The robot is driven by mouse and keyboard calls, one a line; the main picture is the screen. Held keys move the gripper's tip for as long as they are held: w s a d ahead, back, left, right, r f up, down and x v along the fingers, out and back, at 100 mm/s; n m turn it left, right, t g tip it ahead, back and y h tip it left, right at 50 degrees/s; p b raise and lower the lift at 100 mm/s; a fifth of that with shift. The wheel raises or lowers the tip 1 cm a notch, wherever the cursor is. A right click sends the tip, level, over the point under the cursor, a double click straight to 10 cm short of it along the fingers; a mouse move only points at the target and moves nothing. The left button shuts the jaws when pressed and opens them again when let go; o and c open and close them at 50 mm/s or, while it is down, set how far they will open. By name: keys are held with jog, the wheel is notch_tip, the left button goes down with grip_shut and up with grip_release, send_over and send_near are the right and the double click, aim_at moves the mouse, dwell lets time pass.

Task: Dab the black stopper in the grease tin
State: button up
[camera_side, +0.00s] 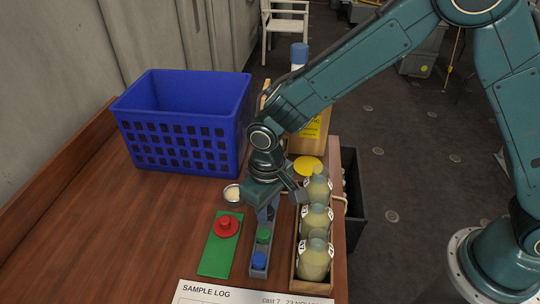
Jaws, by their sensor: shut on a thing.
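My gripper (267,211) points down over the far end of a narrow grey rack (250,262). It is shut on a small dark thing, taken to be the black stopper, mostly hidden by the fingers. I cannot tell whether the stopper is still in the rack or just above it. A green stopper (263,235) and a blue stopper (259,259) stand in the rack, nearer the camera. The grease tin (232,194), small, round and open with pale contents, sits on the table just left of my gripper.
A red knob-like piece (226,225) sits on a green plate (215,258) left of the rack. Several capped bottles (315,220) stand in a wooden tray (297,262) at right. A blue crate (185,145) stands behind left. Table at left is clear.

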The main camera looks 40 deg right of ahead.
jog(key=shift+r, duration=0.2)
jog(key=shift+r, duration=1.75)
jog(key=shift+w+a+r, duration=0.1)
jog(key=shift+w+a, duration=0.25)
jog(key=shift+w, duration=1.45)
jog(key=shift+w+a+r, duration=0.1)
jog(key=shift+w+a, duration=0.2)
jog(key=shift+w, duration=1.5)
jog(key=shift+w+a, duration=0.35)
jog(key=shift+w, duration=1.45)
jog(key=shift+f, duration=0.2)
jog(key=shift+f, duration=1.2)
jog(key=shift+f, duration=0.55)
